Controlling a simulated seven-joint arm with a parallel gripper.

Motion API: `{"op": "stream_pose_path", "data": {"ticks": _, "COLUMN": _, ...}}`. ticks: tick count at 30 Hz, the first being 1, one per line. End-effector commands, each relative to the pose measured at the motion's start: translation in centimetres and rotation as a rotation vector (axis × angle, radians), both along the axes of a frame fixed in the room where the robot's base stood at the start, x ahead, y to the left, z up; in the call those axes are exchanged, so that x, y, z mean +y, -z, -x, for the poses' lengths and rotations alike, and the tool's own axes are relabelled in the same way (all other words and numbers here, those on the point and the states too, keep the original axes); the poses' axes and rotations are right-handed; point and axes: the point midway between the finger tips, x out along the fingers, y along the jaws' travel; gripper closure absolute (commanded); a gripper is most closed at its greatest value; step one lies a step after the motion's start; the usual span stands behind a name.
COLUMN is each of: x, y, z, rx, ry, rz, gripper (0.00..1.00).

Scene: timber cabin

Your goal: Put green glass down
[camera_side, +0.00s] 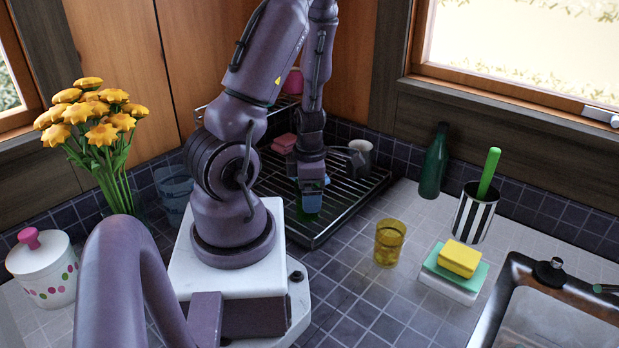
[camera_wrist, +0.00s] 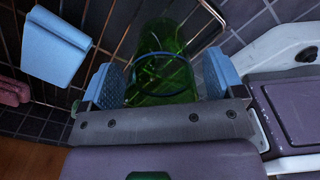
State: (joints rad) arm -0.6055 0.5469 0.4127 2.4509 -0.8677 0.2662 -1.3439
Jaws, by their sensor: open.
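The green glass (camera_side: 308,203) is at the front part of the dark wire dish rack (camera_side: 352,200), directly below my gripper (camera_side: 313,183). In the wrist view the see-through green glass (camera_wrist: 165,42) lies between the two blue finger pads of my gripper (camera_wrist: 160,80). The pads are spread apart, with a visible gap on each side of the glass, so my gripper is open around it. The glass's base is partly hidden by the gripper and the rack wires in the side view.
Pink sponges (camera_side: 284,143) and a white mug (camera_side: 360,150) are at the back of the rack. A light-blue block (camera_wrist: 55,47) shows beside my gripper. A yellow glass (camera_side: 389,242) stands on the tiled counter right of the rack. Stacked sponges (camera_side: 458,262) and a green bottle (camera_side: 434,165) are farther right.

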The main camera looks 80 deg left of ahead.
Motion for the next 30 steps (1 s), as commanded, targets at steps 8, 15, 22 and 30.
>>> {"op": "stream_pose_path", "data": {"ticks": 8, "x": -0.1, "y": -2.7, "z": -0.2, "rx": -0.003, "ry": 0.006, "rz": -0.003, "gripper": 0.13}}
{"op": "stream_pose_path", "data": {"ticks": 15, "x": -0.1, "y": -6.4, "z": -0.3, "rx": -0.007, "ry": 0.008, "rz": -0.003, "gripper": 0.13}}
{"op": "stream_pose_path", "data": {"ticks": 22, "x": -0.2, "y": -9.7, "z": -0.2, "rx": -0.006, "ry": 0.007, "rz": -0.001, "gripper": 0.13}}
{"op": "stream_pose_path", "data": {"ticks": 30, "x": -0.2, "y": -11.9, "z": -0.1, "rx": -0.004, "ry": 0.002, "rz": 0.000, "gripper": 0.13}}
